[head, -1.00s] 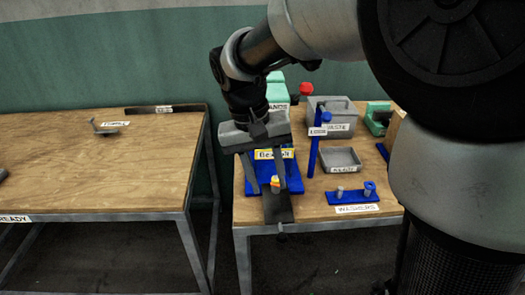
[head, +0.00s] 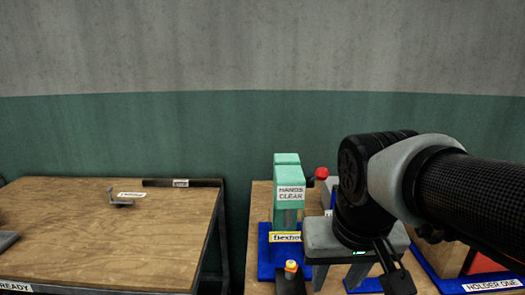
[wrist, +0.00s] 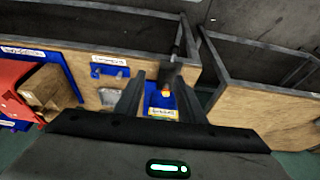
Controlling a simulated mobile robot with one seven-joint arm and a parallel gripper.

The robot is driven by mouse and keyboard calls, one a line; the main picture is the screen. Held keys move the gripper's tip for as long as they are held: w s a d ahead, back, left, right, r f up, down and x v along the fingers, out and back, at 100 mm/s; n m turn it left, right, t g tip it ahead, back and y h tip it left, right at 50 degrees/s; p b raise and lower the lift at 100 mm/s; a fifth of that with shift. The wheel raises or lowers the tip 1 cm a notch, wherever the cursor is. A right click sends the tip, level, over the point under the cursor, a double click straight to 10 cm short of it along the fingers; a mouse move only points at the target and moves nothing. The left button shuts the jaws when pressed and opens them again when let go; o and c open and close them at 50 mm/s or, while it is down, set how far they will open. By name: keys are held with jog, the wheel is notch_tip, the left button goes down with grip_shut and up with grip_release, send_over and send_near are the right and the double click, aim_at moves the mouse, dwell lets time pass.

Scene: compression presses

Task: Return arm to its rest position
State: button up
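My gripper (head: 338,280) is in the lower right of the head view, pointing down over the right-hand table. Its two fingers stand apart with nothing seen between them, so it is open and empty. In the wrist view both fingers show with a clear gap (wrist: 158,88). My arm comes in from the right edge of the head view. The green press (head: 287,172) with a "HANDS CLEAR" label stands left of my gripper on a blue base (head: 264,250). A small yellow-orange piece (head: 291,267) sits on a dark part in front of it.
The left table (head: 90,240) holds a small grey metal piece (head: 120,203) and has much bare top. A red knob (head: 321,173) shows behind the press. A blue stand labelled "HOLDER ONE" (head: 450,284) is at lower right. A gap separates the tables.

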jog(key=s+d+r+t+p, duration=0.1)
jog(key=r+p, duration=0.5)
jog(key=s+d+r+p, duration=0.1)
jog(key=s+r+p, duration=0.1)
jog(key=r+p, duration=0.4)
jog(key=shift+s+r+t, duration=0.15)
jog(key=shift+s+t, duration=0.15)
jog(key=shift+t, duration=0.1)
